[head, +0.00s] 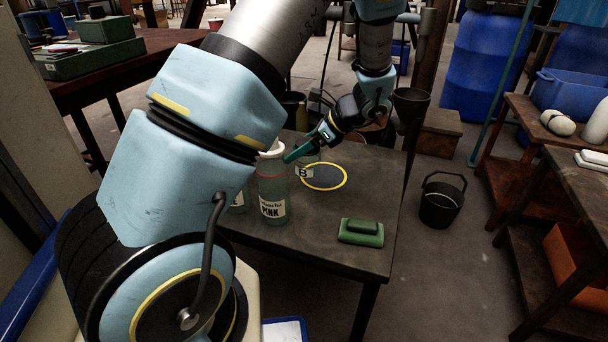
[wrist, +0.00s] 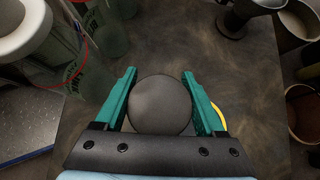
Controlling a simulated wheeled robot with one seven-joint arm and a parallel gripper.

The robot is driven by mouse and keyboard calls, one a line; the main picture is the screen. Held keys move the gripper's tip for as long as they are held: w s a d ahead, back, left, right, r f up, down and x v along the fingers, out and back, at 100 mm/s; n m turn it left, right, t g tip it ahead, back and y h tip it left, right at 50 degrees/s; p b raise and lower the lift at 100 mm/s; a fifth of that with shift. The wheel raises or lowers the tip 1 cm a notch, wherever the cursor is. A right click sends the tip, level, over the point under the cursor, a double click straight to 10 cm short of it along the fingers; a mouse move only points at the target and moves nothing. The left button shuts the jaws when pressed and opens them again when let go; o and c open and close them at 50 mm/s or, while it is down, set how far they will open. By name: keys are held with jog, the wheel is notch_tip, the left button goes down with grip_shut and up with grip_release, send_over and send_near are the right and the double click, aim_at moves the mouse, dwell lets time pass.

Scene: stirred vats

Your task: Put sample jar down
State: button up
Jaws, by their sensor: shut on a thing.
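The sample jar shows in the wrist view as a round dark grey lid (wrist: 160,105) between the two teal fingers of my gripper (wrist: 160,88). In the head view my gripper (head: 298,152) is over the dark table, and a small pale jar with a "B" label (head: 303,172) is at its fingers. A yellow ring with a dark centre (head: 330,178) is marked on the table just right of the jar; part of it shows behind the right finger in the wrist view (wrist: 221,115). I cannot tell whether the jar's base touches the table.
A taller bottle labelled PINK (head: 272,195) stands left of the jar, with other bottles partly hidden by my arm. A green block with a handle (head: 361,232) lies near the table's front right. A dark funnel (head: 410,104) stands at the back right. A black bucket (head: 440,200) is on the floor.

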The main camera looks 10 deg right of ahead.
aim_at(298, 169)
jog(key=shift+f+b, duration=0.65)
jog(key=shift+f, duration=2.45)
jog(key=shift+f, duration=0.2)
jog(key=o, duration=1.5)
jog(key=shift+r, duration=0.1)
jog(key=shift+r, duration=0.15)
jog(key=p+v, duration=0.3)
jog(key=v, duration=0.9)
